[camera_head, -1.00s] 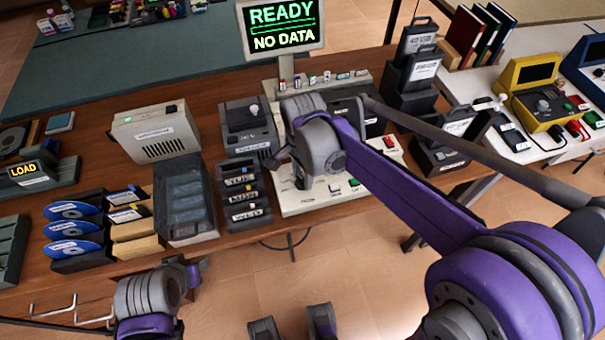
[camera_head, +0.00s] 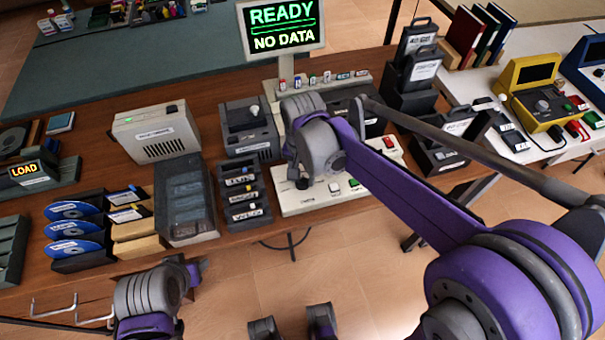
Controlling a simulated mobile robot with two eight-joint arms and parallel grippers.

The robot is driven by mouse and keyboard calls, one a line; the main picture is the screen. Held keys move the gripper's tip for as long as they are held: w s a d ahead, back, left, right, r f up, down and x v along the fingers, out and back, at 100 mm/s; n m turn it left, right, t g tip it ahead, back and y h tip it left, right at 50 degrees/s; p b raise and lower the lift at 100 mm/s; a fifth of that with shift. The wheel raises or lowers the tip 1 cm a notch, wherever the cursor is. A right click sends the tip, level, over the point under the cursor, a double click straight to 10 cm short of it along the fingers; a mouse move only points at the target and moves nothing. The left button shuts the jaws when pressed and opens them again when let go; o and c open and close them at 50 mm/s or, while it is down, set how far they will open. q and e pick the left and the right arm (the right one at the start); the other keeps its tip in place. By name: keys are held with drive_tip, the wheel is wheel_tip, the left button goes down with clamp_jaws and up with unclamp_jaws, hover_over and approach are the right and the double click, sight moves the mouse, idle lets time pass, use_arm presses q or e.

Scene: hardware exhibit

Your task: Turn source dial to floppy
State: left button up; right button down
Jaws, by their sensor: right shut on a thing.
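The source console (camera_head: 325,203) is a pale panel below the monitor, with a red switch and small green and white buttons. My right arm reaches over it from the right. My right gripper (camera_head: 301,180) points down at the console's left part, mostly hidden beneath my grey wrist. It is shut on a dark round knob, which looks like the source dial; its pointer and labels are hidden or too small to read. The monitor (camera_head: 282,27) reads READY and NO DATA. My left arm shows at the lower left, but its gripper cannot be made out.
A dark drive box (camera_head: 250,130) and a small labelled rack (camera_head: 243,195) stand left of the console. Further left are a beige unit (camera_head: 155,131), blue discs in holders (camera_head: 75,228) and a LOAD display (camera_head: 30,169). Dark cartridge stands (camera_head: 408,100) are close on the right.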

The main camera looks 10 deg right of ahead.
sight(302, 179)
drive_tip(key=shift+n, duration=0.4)
drive_tip(key=shift+c, duration=2)
unclamp_jaws()
drive_tip(key=shift+r, duration=0.15)
wheel_tip(302, 179, up, 11)
drive_tip(key=p, duration=0.1)
drive_tip(key=shift+f, duration=0.2)
drive_tip(key=s+d+f+n+t+p, duration=0.2)
drive_tip(key=s+d, duration=0.1)
drive_tip(key=s, duration=0.4)
drive_tip(key=s+d+f+n+t+p, duration=0.2)
drive_tip(key=s+d+f+n+t, duration=0.1)
drive_tip(key=s, duration=0.4)
drive_tip(key=shift+s+d+f+n, duration=0.3)
drive_tip(key=shift+s+d, duration=0.05)
drive_tip(key=shift+d, duration=0.15)
